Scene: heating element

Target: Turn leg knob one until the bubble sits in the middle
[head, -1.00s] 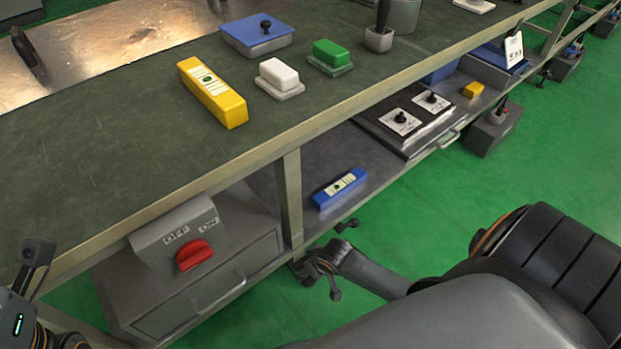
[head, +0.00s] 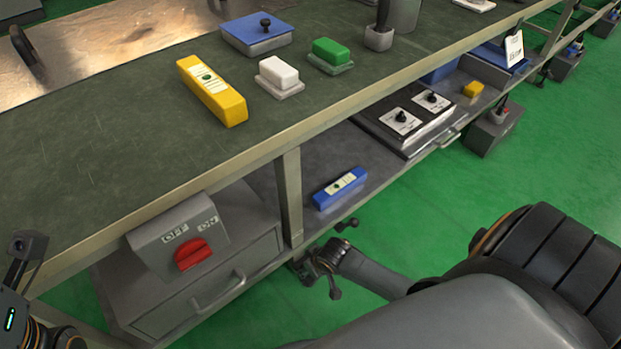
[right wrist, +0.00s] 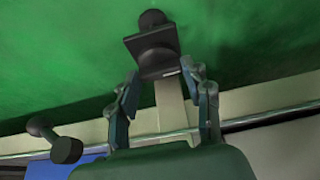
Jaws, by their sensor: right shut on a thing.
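A yellow bubble level (head: 233,109) lies on the bench top; its small green bubble shows near the middle of its pale strip. A blue level (head: 327,198) lies on the lower shelf; its dark bubble looks left of the strip's middle. My right gripper (head: 322,262) is low at the foot of the bench leg. I cannot tell the knob's number.
A bench leg (head: 290,195) rises beside the right gripper. A dark two-ended handle shows near it (right wrist: 55,140). A red OFF/ON switch (head: 193,254) is on a grey cabinet to the left. A black two-knob box (head: 410,120) stands on the shelf.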

